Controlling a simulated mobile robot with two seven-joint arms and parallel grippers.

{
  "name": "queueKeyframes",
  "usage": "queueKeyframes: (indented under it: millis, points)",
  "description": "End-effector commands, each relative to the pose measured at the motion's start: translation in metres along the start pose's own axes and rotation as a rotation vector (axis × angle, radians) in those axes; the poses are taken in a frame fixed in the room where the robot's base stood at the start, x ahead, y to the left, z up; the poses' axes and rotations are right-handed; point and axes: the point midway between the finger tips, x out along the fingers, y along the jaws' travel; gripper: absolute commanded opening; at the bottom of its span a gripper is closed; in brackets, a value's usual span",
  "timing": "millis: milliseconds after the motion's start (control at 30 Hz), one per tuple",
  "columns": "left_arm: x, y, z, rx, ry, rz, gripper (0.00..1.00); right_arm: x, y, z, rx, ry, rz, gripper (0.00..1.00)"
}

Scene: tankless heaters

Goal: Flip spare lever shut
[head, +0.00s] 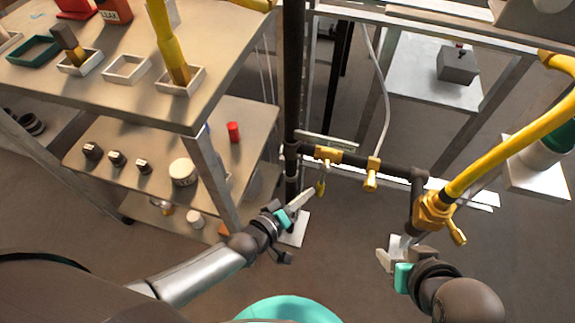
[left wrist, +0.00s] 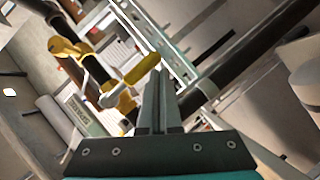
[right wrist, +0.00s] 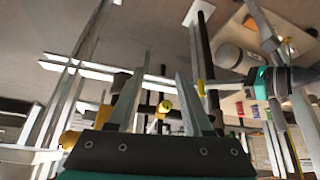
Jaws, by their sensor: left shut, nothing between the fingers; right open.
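A yellow lever (head: 320,188) hangs down from a brass valve (head: 328,155) on the black horizontal pipe. In the left wrist view the lever (left wrist: 141,68) sticks out from its brass body, close to my left fingertips; I cannot tell if they touch. My left gripper (head: 308,196) is shut and empty, just left of the lever. The lever also shows as a thin yellow piece in the right wrist view (right wrist: 201,92). My right gripper (head: 392,250) is open and empty, below the brass valve (head: 434,210) with the yellow hose. No label names the spare lever.
A brass stub (head: 372,174) juts from the pipe right of the lever. A vertical black pipe (head: 293,95) stands close to my left gripper. A shelf table (head: 125,105) with parts fills the left. The yellow hose (head: 510,140) arches above my right arm.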

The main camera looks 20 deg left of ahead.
Motion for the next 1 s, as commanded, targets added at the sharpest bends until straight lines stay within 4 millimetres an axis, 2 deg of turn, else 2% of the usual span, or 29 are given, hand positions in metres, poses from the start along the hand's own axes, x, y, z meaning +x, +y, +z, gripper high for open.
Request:
queueKeyframes:
  millis: [667, 767, 933, 1000]
  points:
    - [0.0, 0.001, 0.007, 0.0, -0.01, -0.003, 0.0, 0.001, 0.0, 0.002, -0.001, -0.005, 0.0, 0.5]
    - [-0.005, 0.001, 0.006, 0.0, -0.011, -0.003, 0.0, -0.001, 0.002, 0.004, 0.001, -0.027, 0.006, 0.5]
    - [-0.027, 0.002, 0.004, 0.001, -0.008, -0.004, 0.0, -0.007, 0.011, 0.016, 0.012, -0.128, 0.029, 0.5]
    - [-0.036, 0.002, 0.003, 0.0, -0.007, -0.004, 0.0, 0.001, 0.011, 0.021, 0.011, -0.148, 0.029, 0.5]
